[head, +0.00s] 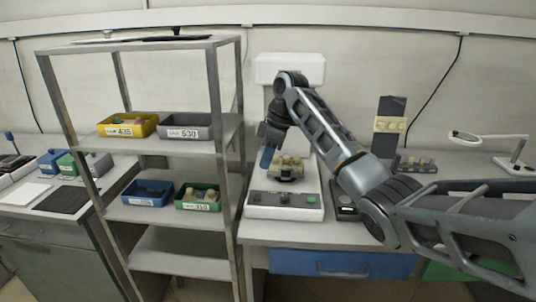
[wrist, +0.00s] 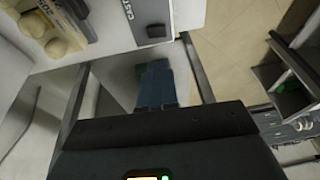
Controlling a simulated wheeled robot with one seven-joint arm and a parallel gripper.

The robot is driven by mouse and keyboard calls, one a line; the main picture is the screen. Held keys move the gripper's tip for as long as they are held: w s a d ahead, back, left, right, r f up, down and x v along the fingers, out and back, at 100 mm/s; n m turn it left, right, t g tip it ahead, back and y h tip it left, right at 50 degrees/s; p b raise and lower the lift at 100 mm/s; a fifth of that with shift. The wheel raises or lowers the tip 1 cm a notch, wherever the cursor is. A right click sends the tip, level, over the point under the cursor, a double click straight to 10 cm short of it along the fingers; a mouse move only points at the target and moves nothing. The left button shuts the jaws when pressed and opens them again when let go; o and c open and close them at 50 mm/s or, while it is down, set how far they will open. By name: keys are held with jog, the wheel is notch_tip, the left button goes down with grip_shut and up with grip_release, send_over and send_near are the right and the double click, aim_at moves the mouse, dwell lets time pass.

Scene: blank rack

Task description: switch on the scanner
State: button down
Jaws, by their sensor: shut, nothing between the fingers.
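The scanner (head: 291,67) is a tall white machine on the bench, mostly behind my arm. Its front panel (head: 297,212) carries a green button (head: 311,199) at the right and dark controls at the left and middle. A dark holder with several yellowish pieces (head: 291,165) sits on its bed; these pieces also show in the wrist view (wrist: 62,45). My gripper (head: 267,158) has blue fingers, shut and empty, above the left side of the bed. In the wrist view its fingers (wrist: 157,85) point past the white body's edge.
A metal rack (head: 180,148) with yellow, grey, blue and green bins stands close left of the scanner.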

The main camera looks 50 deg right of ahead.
aim_at(258, 197)
jog(key=x, duration=0.6)
jog(key=s+p+x, duration=0.1)
jog(key=x, duration=0.2)
jog(key=shift+d+f, duration=0.1)
jog(key=shift+f, duration=0.4)
